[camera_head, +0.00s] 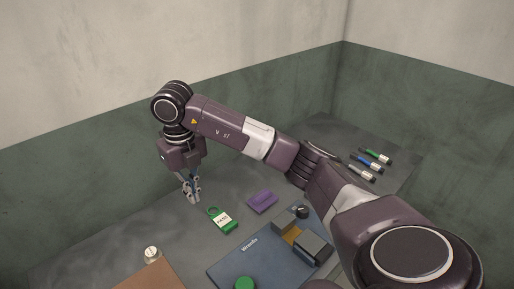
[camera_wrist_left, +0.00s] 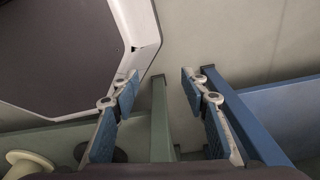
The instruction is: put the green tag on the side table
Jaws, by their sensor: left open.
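The green tag (camera_head: 223,221), with a white label and a ring at one end, lies flat on the dark grey table (camera_head: 95,264) in the head view. My right gripper (camera_head: 192,197) points down over the table, just left of and behind the tag, apart from it. Its fingers are small and close together, so I cannot tell if they are open or shut. My left gripper (camera_wrist_left: 160,84) is open in the left wrist view, with nothing between its fingers. I cannot make out a separate side table.
A purple block (camera_head: 262,201) lies right of the tag. A blue board (camera_head: 235,268) with grey blocks (camera_head: 313,248) is in front. A brown board (camera_head: 150,277), a small pale jar (camera_head: 152,254) and several markers (camera_head: 367,163) also lie around. A blue beam (camera_wrist_left: 262,128) is beside my left gripper.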

